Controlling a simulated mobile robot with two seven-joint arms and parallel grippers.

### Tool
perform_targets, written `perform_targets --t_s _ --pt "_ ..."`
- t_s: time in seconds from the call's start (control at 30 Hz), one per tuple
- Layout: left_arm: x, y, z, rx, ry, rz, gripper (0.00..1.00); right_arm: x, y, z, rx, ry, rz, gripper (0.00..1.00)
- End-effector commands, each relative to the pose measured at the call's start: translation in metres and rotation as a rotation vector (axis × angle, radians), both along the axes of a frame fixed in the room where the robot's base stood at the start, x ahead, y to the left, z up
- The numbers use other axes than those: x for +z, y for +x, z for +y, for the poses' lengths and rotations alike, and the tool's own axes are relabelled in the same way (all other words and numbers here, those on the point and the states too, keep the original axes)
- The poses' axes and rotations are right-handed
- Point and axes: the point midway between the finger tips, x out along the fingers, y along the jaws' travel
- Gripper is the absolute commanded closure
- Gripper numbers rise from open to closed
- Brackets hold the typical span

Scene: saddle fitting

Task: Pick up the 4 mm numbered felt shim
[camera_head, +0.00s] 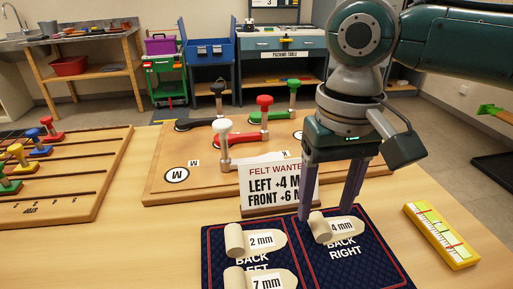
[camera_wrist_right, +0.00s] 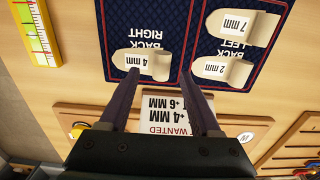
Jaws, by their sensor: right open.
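The 4 mm felt shim (camera_head: 338,227) is a cream, round-ended piece with a rolled end, lying on the back right part of the dark blue mat (camera_head: 370,262). It also shows in the right wrist view (camera_wrist_right: 143,64). My right gripper (camera_head: 330,212) points down with its two fingers apart and nothing between them. Its fingertips are near the shim's rolled end; I cannot tell whether they touch it. In the right wrist view my right gripper (camera_wrist_right: 170,98) has one finger close to the shim and the other toward the 2 mm shim (camera_wrist_right: 222,69). My left gripper is not in view.
The 2 mm shim (camera_head: 262,240) and 7 mm shim (camera_head: 262,280) lie on the back left part. A card sign (camera_head: 262,190) reading "FELT WANTED" stands behind the mat. A yellow ruled block (camera_head: 440,236) lies at right. A wooden board (camera_head: 160,180) with colored-knob levers is behind.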

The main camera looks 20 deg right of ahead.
Motion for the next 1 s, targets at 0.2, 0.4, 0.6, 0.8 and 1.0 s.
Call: perform_targets --t_s 0.2,0.4,0.6,0.8,1.0 --pt "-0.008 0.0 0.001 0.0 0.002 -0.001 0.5 -0.033 0.001 0.002 0.002 -0.001 0.0 0.36" --pt "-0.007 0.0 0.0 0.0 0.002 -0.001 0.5 -0.036 0.0 0.002 0.002 -0.001 -0.001 0.36" --pt "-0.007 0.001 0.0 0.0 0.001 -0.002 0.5 -0.035 0.001 0.002 0.002 -0.001 -0.001 0.49" --pt "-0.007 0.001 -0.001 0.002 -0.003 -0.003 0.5 -0.035 0.001 0.002 0.002 -0.001 -0.001 0.72" --pt "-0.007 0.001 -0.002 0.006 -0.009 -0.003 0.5 -0.035 0.001 0.002 0.002 -0.001 -0.001 0.94"
